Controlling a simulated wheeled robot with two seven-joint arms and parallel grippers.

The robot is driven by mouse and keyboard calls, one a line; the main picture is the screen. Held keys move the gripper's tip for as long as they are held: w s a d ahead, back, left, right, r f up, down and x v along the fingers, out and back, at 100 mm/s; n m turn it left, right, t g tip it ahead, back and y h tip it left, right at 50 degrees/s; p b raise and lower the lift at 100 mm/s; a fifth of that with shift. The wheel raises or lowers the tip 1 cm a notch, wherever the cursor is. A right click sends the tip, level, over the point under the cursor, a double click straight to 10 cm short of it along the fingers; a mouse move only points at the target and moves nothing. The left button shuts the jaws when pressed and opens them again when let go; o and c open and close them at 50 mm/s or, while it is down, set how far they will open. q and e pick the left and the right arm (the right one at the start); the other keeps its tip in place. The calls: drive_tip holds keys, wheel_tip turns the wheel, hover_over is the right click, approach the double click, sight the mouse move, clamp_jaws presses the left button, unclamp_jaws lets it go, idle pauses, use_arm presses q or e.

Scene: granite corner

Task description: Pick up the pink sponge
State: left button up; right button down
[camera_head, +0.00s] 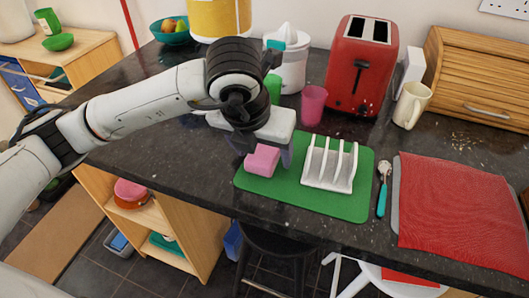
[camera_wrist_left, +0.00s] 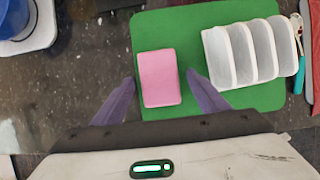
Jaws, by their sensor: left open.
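The pink sponge (camera_head: 262,160) lies on the left part of the green mat (camera_head: 335,206), beside a white toast rack (camera_head: 330,166). In the left wrist view the sponge (camera_wrist_left: 158,78) lies between and just ahead of the two purple fingertips. My left gripper (camera_head: 270,148) is above the mat, right over the sponge area, and the fingers are partly hidden in the head view. In the left wrist view the left gripper (camera_wrist_left: 162,86) is open, with its fingers apart on either side of the sponge and nothing held. My right gripper is not in view.
The toast rack (camera_wrist_left: 250,50) stands close to the right of the sponge. A teal-handled spoon (camera_head: 382,195) and a red cloth (camera_head: 465,210) lie farther right. A pink cup (camera_head: 313,104), red toaster (camera_head: 362,68) and cream mug (camera_head: 411,105) stand behind. The counter's front edge is near.

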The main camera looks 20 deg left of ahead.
sight(263, 154)
use_arm(q)
drive_tip(key=c, duration=1.2)
wheel_tip(263, 154, up, 10)
drive_tip(key=shift+b, duration=0.35)
